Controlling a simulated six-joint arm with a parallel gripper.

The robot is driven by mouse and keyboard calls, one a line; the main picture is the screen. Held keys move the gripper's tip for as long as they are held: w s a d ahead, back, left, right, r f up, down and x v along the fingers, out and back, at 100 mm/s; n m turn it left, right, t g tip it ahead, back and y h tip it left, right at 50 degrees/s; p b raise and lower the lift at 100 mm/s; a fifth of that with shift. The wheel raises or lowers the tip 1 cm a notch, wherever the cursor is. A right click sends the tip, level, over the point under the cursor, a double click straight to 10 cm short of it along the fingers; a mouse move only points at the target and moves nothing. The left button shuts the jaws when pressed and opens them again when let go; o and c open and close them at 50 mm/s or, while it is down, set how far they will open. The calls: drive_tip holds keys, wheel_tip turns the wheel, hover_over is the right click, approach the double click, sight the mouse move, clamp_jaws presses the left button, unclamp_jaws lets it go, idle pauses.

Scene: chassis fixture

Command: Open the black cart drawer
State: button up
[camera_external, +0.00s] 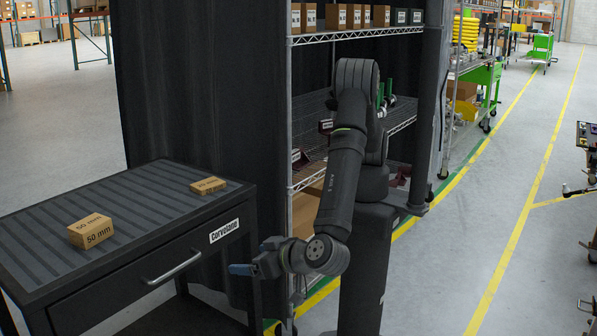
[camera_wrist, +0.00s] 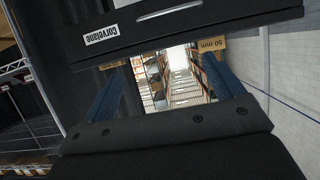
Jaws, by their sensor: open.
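The black cart (camera_external: 130,200) with a ribbed top stands at the left of the external view. Its drawer front (camera_external: 120,291) looks flush with the body and carries a silver bar handle (camera_external: 172,268). A white "Corvelane" label (camera_external: 224,231) is on the front, right of the handle; the label also shows in the wrist view (camera_wrist: 102,34). My gripper (camera_external: 237,269) is right of the handle, apart from it. In the wrist view my gripper's (camera_wrist: 162,72) blue fingers are spread, with nothing held between them.
Two tan blocks lie on the cart top: a near one marked 50 mm (camera_external: 90,231) and a smaller-looking one (camera_external: 208,185) farther back. A wire shelf rack (camera_external: 355,33) with boxes stands behind my arm. Open floor with yellow lines (camera_external: 500,255) lies to the right.

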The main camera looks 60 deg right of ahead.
drive_tip(key=c, duration=1.1)
drive_tip(key=shift+o, duration=0.2)
drive_tip(key=n+t+y, duration=0.1)
drive_tip(key=n+y, duration=0.5)
drive_tip(key=n, duration=1.6)
approach(180, 268)
drive_tip(key=x, duration=1.1)
drive_tip(key=shift+c, duration=0.4)
drive_tip(key=shift+s, duration=0.1)
clamp_jaws()
